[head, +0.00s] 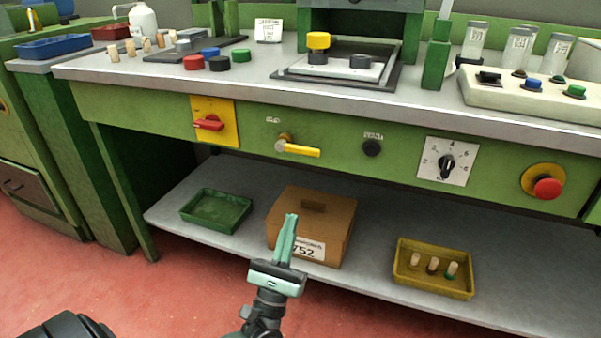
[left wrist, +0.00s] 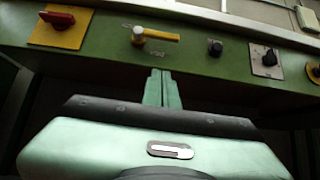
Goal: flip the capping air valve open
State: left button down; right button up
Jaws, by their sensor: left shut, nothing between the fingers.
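The air valve (head: 284,145) sits on the green front panel of the bench, under a small label too small to read for sure. Its yellow lever (head: 304,151) points right and lies about level. In the left wrist view the lever (left wrist: 162,36) also points right from its pale round hub. My left gripper (head: 291,217) is shut and empty, with its fingers pointing up. It is below the valve, apart from it, in front of the brown box. In the left wrist view its fingertips (left wrist: 161,73) are just under the lever. My right gripper is not in view.
On the panel are a red switch on a yellow plate (head: 228,122), a black knob (head: 372,147), a numbered dial (head: 447,162) and a red button (head: 547,188). A brown box (head: 333,225), green tray (head: 240,204) and yellow tray (head: 440,285) stand on the lower shelf.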

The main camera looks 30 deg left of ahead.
aim_at(298, 149)
pick_arm(q)
jog(key=s+r+x, duration=0.2)
jog(key=x, duration=0.9)
jog(key=shift+w+d+r, duration=0.15)
jog(key=shift+w+d, duration=0.05)
jog(key=shift+d, duration=0.05)
